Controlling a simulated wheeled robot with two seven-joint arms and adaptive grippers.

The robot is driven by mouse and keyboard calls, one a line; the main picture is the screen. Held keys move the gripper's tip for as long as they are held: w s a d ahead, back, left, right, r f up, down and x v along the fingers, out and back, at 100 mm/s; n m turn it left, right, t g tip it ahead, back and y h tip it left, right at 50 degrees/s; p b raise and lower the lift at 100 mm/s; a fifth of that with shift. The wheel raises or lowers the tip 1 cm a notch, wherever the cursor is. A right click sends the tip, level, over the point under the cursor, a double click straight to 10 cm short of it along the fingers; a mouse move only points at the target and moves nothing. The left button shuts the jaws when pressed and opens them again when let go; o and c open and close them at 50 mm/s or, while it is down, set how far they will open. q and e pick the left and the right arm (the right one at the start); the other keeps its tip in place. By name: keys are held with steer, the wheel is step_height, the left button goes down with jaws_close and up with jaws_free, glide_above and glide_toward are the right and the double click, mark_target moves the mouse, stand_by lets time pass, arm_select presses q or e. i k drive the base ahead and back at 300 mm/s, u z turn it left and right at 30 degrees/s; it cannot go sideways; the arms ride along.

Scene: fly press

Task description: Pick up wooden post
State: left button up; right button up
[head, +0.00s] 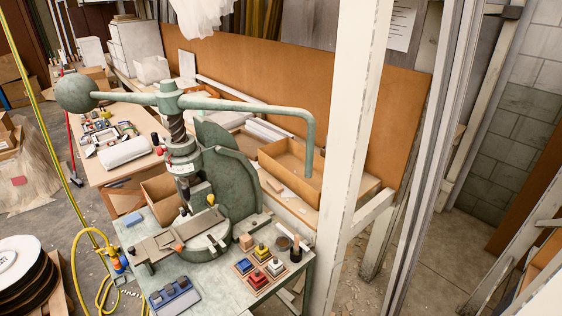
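A small tan wooden block (247,241) stands on the press table, just right of the green fly press (228,170). It may be the wooden post, but I cannot tell for sure. A tall white-painted post (352,130) also rises from the floor in the middle of the view, in front of the back bench. A dark cylinder with a pale stick (296,250) stands near the table's right corner. Neither of my grippers is in view.
A blue-grey tray (173,294) lies at the front left. The press's long arm (250,106) overhangs the table. Yellow hose (98,262) hangs at left.

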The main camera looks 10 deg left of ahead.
mark_target(246, 245)
steer(key=k, duration=0.5)
steer(key=u, duration=2.65)
steer(key=i, duration=2.65)
steer(key=z, duration=2.65)
